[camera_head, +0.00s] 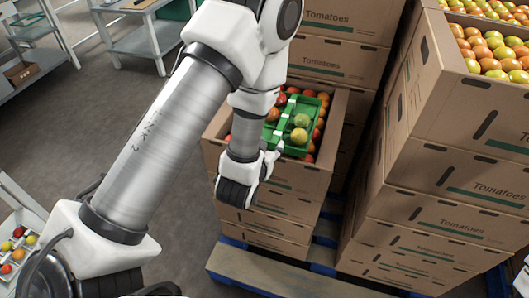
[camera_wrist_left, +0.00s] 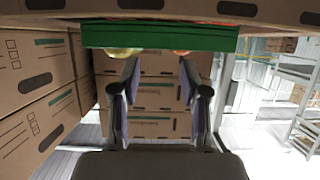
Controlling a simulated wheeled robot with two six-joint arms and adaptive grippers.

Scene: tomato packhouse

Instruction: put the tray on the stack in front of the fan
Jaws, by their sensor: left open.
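A green tray (camera_head: 285,134) with a few green and red tomatoes in it lies on the open top carton of the middle stack (camera_head: 277,200). Its green side (camera_wrist_left: 160,37) crosses the top of the left wrist view. My left gripper (camera_head: 268,165) is at the near left of the tray, partly hidden by my own wrist. In the left wrist view its two fingers (camera_wrist_left: 159,75) are spread, with nothing between them but cartons farther off. The tray appears apart from the fingertips. My right gripper is in neither view. I see no fan.
A taller stack of tomato cartons (camera_head: 440,165) stands close on the right, and more cartons (camera_head: 335,58) stand behind. A pallet (camera_head: 270,272) sits under the middle stack. Grey shelving (camera_head: 143,38) is at the far left. A tray of tomatoes (camera_head: 18,250) is at the lower left. The floor between is open.

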